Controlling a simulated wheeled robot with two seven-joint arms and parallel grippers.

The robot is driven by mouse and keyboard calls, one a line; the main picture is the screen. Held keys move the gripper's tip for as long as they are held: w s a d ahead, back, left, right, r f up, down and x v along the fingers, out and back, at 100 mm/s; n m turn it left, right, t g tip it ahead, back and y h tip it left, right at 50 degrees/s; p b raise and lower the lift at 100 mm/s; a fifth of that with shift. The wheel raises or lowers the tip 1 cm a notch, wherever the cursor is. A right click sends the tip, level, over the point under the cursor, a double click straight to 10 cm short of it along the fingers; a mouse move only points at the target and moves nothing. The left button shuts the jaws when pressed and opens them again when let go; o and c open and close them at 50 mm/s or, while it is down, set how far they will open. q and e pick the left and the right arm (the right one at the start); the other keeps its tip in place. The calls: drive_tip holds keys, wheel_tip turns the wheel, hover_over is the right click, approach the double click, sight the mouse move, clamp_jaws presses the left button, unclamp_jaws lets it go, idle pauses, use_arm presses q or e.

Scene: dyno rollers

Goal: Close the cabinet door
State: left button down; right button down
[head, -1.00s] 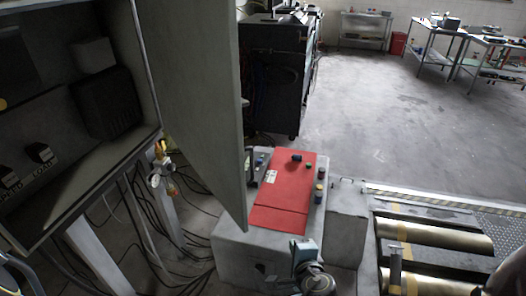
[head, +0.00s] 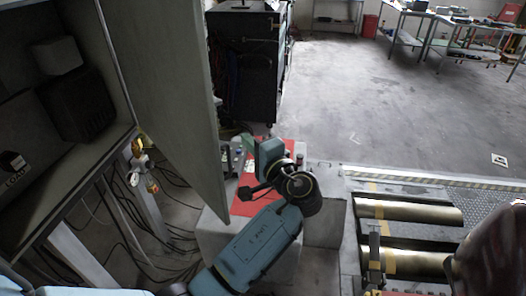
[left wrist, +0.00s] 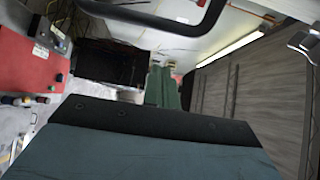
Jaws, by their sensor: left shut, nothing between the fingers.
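The grey cabinet (head: 110,60) stands open at the left of the head view, with dark boxes inside. Its door (head: 165,80) is swung out, a tall grey panel with its free edge towards the middle of the picture. My left gripper (head: 248,143) is just right of that free edge, above the red-topped console; I cannot tell if it touches the door. Its green fingers (left wrist: 163,88) show in the left wrist view, shut with nothing held. My wrist hides part of the console. The right gripper is not in view.
The grey console with a red top (head: 248,203) stands below my left gripper. Brass-coloured rollers (head: 410,213) lie at the right. Cables hang under the cabinet.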

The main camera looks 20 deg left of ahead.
use_arm(q)
drive_tip(key=s, duration=0.2)
drive_tip(key=s+p, duration=0.1)
drive_tip(key=s, duration=0.1)
drive_tip(key=shift+a, duration=0.35)
drive_tip(key=shift+s, duration=0.1)
